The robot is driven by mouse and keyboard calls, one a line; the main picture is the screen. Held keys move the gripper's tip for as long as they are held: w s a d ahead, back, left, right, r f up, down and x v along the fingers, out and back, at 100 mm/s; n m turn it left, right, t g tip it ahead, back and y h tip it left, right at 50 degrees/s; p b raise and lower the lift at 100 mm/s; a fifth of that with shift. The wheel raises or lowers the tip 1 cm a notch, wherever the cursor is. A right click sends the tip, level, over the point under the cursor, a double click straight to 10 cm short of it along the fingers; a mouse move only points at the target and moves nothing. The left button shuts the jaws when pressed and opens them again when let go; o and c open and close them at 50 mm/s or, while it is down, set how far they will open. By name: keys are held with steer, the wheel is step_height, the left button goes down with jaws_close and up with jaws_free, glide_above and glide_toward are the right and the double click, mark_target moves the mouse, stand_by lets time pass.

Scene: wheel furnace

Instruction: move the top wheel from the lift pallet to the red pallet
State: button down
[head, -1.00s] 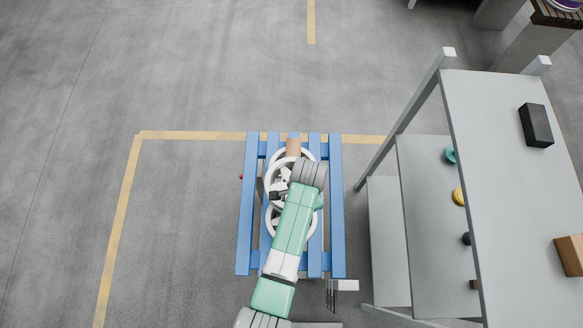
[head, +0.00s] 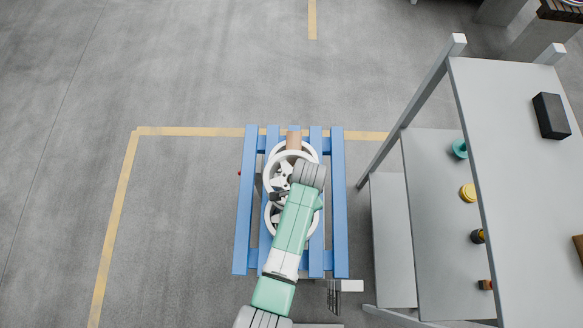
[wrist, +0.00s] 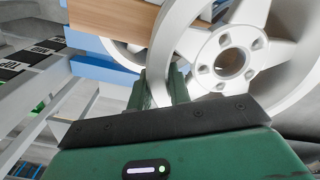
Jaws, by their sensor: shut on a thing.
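White spoked wheels lie on the blue slatted pallet (head: 338,215) in the head view, partly under my arm. My gripper (wrist: 160,88) is shut on the rim of the held wheel (wrist: 205,50), which fills the right of the wrist view. This held wheel (head: 268,178) also shows in the head view, over the pallet and overlapping other wheels. Another white rim (wrist: 128,55) lies behind it in the wrist view. Whether the held wheel touches the wheels beneath is hidden. No red pallet is in view.
A brown block (head: 293,140) stands at the pallet's far end, close to the wheels. A grey shelf unit (head: 500,120) with small items stands to the right. The floor (head: 190,80) left of and beyond the pallet is clear, with yellow lines.

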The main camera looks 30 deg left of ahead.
steer(key=shift+r, duration=0.15)
steer(key=shift+r+p, duration=3.4)
steer(key=shift+p, duration=0.05)
